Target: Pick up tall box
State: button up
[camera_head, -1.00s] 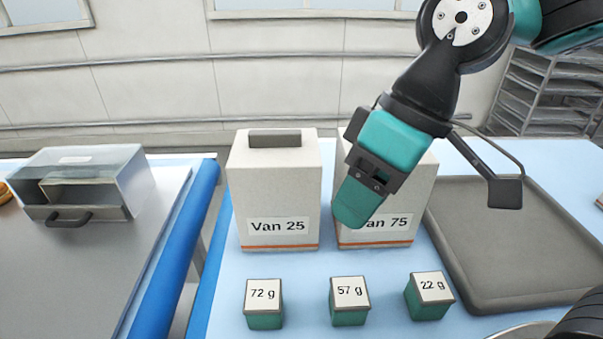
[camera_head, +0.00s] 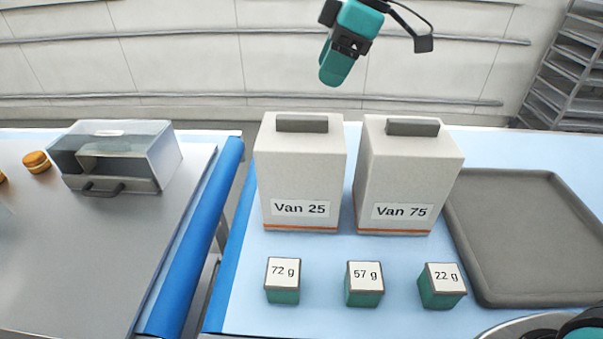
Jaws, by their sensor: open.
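Two tall white boxes with dark grey top handles and orange bottom stripes stand side by side on the light blue table. The left tall box (camera_head: 300,172) is labelled "Van 25" and the right tall box (camera_head: 408,172) "Van 75". Both are upright with a narrow gap between them. My gripper (camera_head: 330,78), teal and black, is raised at the top of the view. In the picture it appears above the gap between the boxes, apart from both. It is open and holds nothing that I can see.
Small teal blocks labelled 72 g (camera_head: 282,282), 57 g (camera_head: 364,285) and 22 g (camera_head: 441,287) stand in front of the boxes. A grey tray (camera_head: 530,298) lies at the right. At the left, a clear-topped case (camera_head: 118,160) and a macaron (camera_head: 37,162) sit on a grey surface.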

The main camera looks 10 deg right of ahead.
aim_at(303, 117)
jog(key=x, duration=0.3)
jog(key=shift+a+f, duration=0.15)
jog(key=shift+f, duration=0.05)
jog(key=shift+a+f+p, duration=0.35)
jog(key=shift+f+p, duration=0.1)
jog(key=shift+p, duration=0.2)
jog(key=p+x, duration=0.1)
jog(key=x, duration=0.3)
jog(key=shift+a+f+p, duration=0.15)
jog(key=shift+a+p, duration=0.05)
jog(key=shift+p, duration=0.1)
grip_shut()
